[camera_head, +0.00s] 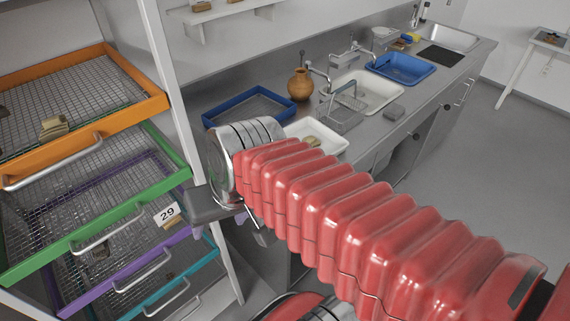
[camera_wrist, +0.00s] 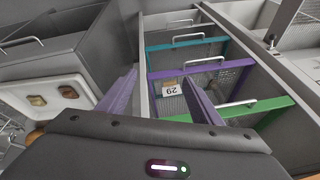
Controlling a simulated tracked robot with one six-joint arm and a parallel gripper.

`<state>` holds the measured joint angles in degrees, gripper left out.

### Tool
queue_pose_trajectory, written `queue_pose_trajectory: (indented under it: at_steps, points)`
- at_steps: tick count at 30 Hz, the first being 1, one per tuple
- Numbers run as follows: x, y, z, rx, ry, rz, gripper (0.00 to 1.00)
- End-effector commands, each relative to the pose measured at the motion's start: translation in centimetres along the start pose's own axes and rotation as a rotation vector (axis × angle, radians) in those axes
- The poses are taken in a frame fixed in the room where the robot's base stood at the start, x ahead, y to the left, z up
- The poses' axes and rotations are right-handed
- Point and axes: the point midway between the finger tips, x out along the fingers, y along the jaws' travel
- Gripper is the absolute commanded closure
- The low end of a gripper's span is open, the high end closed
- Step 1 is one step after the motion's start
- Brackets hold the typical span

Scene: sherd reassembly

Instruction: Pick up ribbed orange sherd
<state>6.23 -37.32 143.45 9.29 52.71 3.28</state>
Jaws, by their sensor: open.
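My gripper (camera_wrist: 160,79) is open, with its two purple fingers apart and nothing seen between them. It points toward the stack of drawers, with a card marked 29 (camera_wrist: 172,89) beyond the fingers. In the head view the red sleeve of my arm hides most of the gripper. I cannot make out which piece is the ribbed orange sherd. An orange-brown sherd (camera_wrist: 68,92) and a tan sherd (camera_wrist: 38,100) lie apart in a white tray (camera_wrist: 50,79) left of the gripper. Another tan sherd (camera_head: 53,127) lies in the orange-framed mesh drawer (camera_head: 84,126).
Green (camera_head: 80,240), purple (camera_head: 130,265) and teal (camera_head: 185,278) drawers with protruding handles sit below the orange one. The counter holds a blue-rimmed tray (camera_head: 250,105), a brown jug (camera_head: 300,84), a wire rack (camera_head: 343,108) and a blue basin (camera_head: 400,68). Floor at right is clear.

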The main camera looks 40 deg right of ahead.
Motion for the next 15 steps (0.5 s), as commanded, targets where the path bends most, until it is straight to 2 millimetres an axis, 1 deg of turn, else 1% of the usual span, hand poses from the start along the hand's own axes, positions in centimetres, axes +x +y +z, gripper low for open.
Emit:
queue_pose_trajectory:
  at_steps: [1, 3, 8, 15]
  points:
    - [0.9, 0.5, 0.1, 0.087, -0.034, -0.017, 0.41]
    - [1.9, 0.8, 0.2, 0.209, -0.074, -0.051, 0.41]
    - [3.8, 1.5, 0.0, 0.496, -0.151, -0.135, 0.41]
    - [6.2, 3.2, -1.6, 0.939, -0.229, -0.277, 0.41]
